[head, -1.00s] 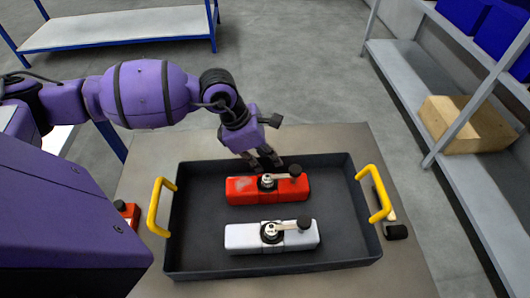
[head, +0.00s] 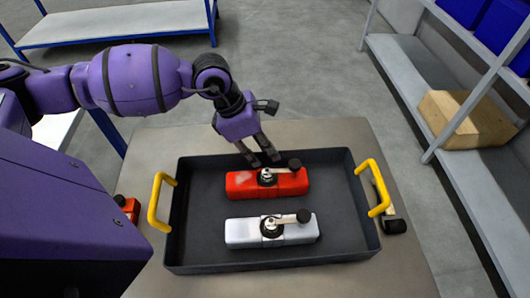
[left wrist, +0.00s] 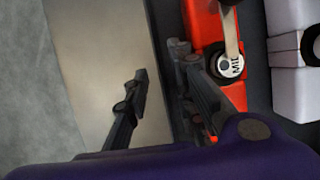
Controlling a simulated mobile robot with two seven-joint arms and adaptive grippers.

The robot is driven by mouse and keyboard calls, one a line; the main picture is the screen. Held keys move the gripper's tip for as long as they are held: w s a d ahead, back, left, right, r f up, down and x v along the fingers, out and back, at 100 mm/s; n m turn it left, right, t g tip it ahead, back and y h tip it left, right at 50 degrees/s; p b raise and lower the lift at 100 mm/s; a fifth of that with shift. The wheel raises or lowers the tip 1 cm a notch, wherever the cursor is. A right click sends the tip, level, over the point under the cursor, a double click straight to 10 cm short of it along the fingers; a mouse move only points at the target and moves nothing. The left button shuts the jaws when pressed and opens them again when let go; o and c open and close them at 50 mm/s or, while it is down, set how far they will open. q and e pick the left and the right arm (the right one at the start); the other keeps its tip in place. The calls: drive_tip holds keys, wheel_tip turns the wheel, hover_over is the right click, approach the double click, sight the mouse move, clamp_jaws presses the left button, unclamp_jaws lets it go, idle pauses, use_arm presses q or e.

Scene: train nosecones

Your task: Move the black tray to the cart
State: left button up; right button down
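The black tray (head: 340,235) lies flat on a grey-brown table, with a yellow handle at its left end (head: 160,202) and another at its right end (head: 373,187). It holds a red nosecone part (head: 240,184) and a white one (head: 243,231). My left gripper (head: 263,161) points down at the tray's far wall, its fingers apart with nothing held. In the left wrist view, one finger shows over the table and the other over the tray's edge beside the red part (left wrist: 203,25). Contact with the wall cannot be told. My right gripper is out of view.
A blue-framed bench or cart with a grey top (head: 120,22) stands at the far left; which it is, I cannot tell. A grey shelf (head: 405,75) with a wooden block (head: 466,120) stands at the right. A small red item (head: 128,208) lies left of the tray. Grey floor lies between.

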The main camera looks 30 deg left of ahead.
use_arm(q)
drive_tip(key=v, duration=1)
drive_tip(key=shift+s, duration=0.1)
